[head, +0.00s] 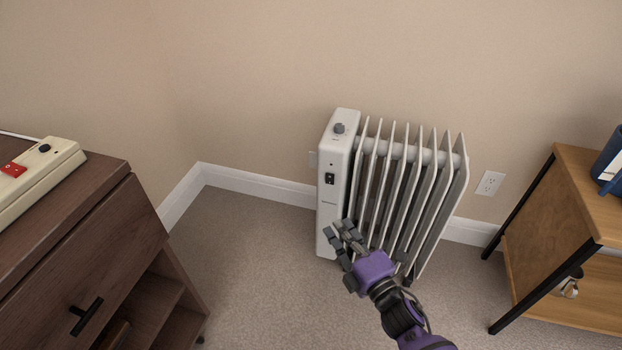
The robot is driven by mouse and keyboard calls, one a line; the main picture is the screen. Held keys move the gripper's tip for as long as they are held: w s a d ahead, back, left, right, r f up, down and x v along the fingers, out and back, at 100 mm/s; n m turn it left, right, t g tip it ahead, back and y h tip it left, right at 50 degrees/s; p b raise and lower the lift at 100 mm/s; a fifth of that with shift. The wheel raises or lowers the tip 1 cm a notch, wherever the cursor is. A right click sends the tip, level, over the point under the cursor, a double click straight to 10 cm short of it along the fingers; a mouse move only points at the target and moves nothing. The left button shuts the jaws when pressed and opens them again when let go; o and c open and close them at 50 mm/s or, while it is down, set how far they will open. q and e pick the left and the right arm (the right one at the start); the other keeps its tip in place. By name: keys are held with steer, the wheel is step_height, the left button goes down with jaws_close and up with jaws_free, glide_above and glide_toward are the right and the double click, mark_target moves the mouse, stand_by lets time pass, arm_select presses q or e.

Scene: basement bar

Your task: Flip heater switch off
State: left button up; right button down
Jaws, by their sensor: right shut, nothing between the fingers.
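A white oil-filled heater (340,208) with several fins stands on the carpet against the back wall in the head view. Its front panel carries a small black switch (329,179); whether it is set on or off is too small to tell. A grey knob (339,128) sits on top of the panel. My right gripper (334,236), on a purple and black arm, is shut and empty. In the picture it is below and slightly right of the switch, in front of the heater's lower part, and covers some of the fins. My left gripper is not in view.
A dark wood cabinet (100,250) stands at the left, with a cream power strip (40,175) with a red switch on top. A wooden side table (545,215) with black legs stands at the right. Carpet (240,270) between cabinet and heater is clear.

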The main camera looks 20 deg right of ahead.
mark_target(330, 179)
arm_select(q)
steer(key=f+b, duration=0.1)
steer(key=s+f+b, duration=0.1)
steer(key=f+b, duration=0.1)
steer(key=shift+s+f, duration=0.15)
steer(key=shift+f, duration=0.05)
arm_select(e)
steer(key=w+r, duration=0.2)
steer(key=w, duration=1)
steer(key=shift+w+n, duration=0.25)
steer(key=shift+n, duration=0.15)
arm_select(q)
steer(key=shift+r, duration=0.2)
arm_select(e)
steer(key=shift+w+d+r, duration=0.25)
steer(key=shift+w+d, duration=0.05)
steer(key=shift+s, duration=0.15)
